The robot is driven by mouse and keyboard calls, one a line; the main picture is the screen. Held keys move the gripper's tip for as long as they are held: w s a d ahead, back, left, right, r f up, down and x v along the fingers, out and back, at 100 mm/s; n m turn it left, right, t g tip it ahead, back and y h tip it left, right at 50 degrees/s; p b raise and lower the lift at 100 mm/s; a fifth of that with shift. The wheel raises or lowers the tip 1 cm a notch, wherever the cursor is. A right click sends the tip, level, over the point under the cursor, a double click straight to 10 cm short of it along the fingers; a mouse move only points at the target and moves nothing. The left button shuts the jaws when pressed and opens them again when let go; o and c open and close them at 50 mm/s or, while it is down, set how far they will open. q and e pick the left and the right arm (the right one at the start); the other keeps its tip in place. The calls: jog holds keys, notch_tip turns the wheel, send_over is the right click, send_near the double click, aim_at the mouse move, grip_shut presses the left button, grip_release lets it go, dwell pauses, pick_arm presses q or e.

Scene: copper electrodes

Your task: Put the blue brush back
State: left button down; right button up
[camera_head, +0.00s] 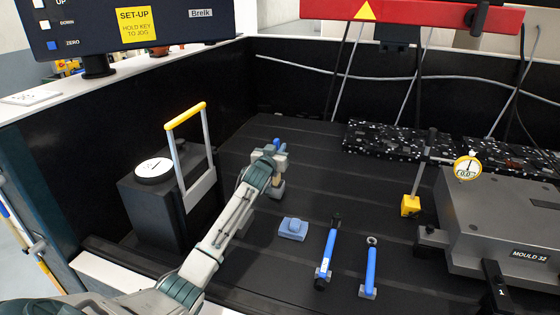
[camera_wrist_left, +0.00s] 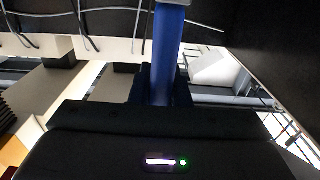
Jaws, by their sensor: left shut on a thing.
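My left gripper (camera_head: 274,154) reaches over the dark slotted bed, left of the middle. In the head view, only a small blue end of the held thing, likely the blue brush (camera_head: 277,143), shows above the fingers. In the left wrist view, its blue round handle (camera_wrist_left: 168,45) stands between the dark fingers (camera_wrist_left: 165,85), which are shut on it. The brush's head cannot be made out. A small blue-grey block (camera_head: 292,228) sits on the bed nearer to me, apart from the gripper; I cannot tell whether it is a holder. My right gripper is not in view.
Two blue-handled tools, one with a black end (camera_head: 328,254) and one with a ring end (camera_head: 370,265), lie right of the block. A grey mould (camera_head: 490,225) stands at the right. A black box with a yellow-topped handle (camera_head: 185,115) stands left of my arm.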

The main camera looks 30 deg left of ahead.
aim_at(276, 177)
pick_arm(q)
notch_tip(276, 177, down, 4)
dwell(0.4)
jog(key=shift+f, duration=0.15)
jog(key=c, duration=1.6)
grip_release()
jog(key=shift+o, duration=1.2)
